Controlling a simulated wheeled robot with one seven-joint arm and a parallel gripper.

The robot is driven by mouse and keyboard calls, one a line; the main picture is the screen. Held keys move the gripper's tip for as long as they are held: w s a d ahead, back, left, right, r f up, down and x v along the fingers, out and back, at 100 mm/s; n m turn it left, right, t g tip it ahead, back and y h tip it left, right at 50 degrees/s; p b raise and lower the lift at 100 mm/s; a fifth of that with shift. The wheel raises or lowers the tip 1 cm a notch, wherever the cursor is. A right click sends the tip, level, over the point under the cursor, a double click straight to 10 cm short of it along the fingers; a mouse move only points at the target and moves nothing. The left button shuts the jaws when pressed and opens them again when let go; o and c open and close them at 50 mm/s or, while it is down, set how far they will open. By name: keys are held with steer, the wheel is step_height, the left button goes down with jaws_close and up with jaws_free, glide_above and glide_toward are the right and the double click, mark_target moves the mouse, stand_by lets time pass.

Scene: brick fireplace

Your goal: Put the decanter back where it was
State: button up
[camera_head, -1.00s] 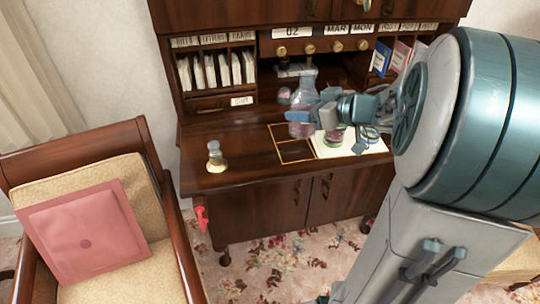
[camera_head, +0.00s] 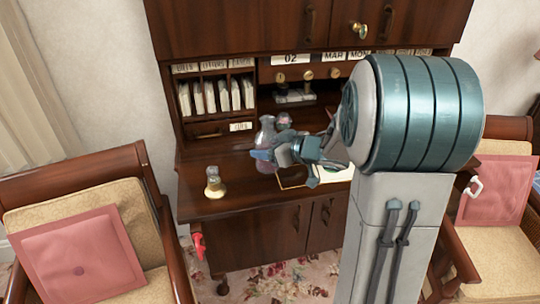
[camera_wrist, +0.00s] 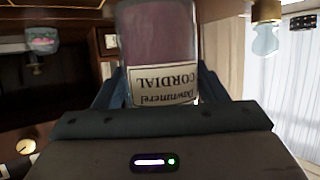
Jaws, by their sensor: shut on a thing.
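The decanter (camera_head: 266,134) is clear glass with purple-pink liquid. It stands upright in my gripper (camera_head: 268,157), over the middle of the desk top, left of the gold-lined panel. In the wrist view the decanter (camera_wrist: 160,38) fills the top centre between the fingers, and its label, "Dawnmerel CORDIAL", reads upside down. My gripper is shut on its body. The fingers hide part of its lower half, and I cannot tell whether its base touches the desk.
A small jar (camera_head: 283,121) is behind the decanter. Pigeonholes with envelopes (camera_head: 210,97) rise at the back. Cushioned chairs (camera_head: 95,240) stand at both sides.

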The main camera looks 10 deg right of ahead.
steer(key=shift+f, duration=1.3)
steer(key=shift+f, duration=0.2)
steer(key=o, duration=1.5)
